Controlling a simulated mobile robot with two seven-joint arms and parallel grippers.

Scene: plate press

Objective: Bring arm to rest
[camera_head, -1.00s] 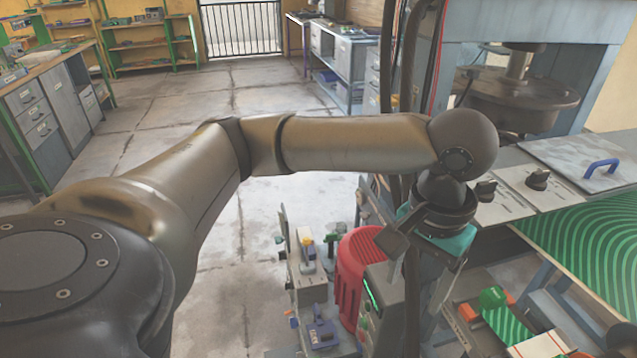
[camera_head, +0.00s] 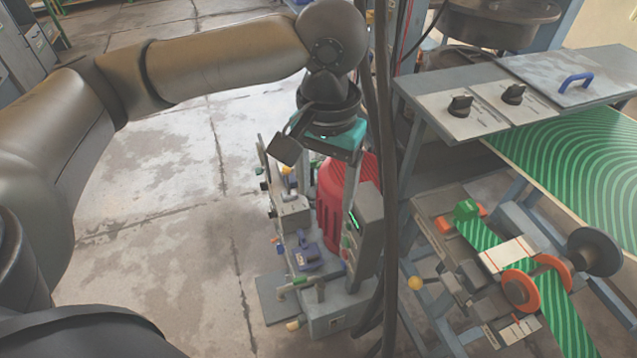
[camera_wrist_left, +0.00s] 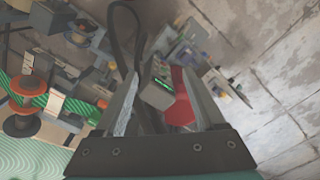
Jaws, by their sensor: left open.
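My left arm comes in from the left in the head view and bends down at the wrist. My left gripper (camera_head: 329,185) points down, with a teal band at its base, in front of a red rounded housing (camera_head: 331,212). In the left wrist view the gripper (camera_wrist_left: 160,78) shows two fingers spread apart with nothing held between them. The red housing (camera_wrist_left: 181,88) and a small grey box with a green display (camera_wrist_left: 158,88) show beyond the fingers. My right gripper is in neither view.
A grey control panel (camera_head: 545,80) with black knobs and a blue handle stands right. Below it are a green striped sheet (camera_head: 590,150) and a roller mechanism (camera_head: 520,290). Dark cables (camera_head: 390,200) hang close beside the gripper. The concrete floor (camera_head: 170,250) at left is clear.

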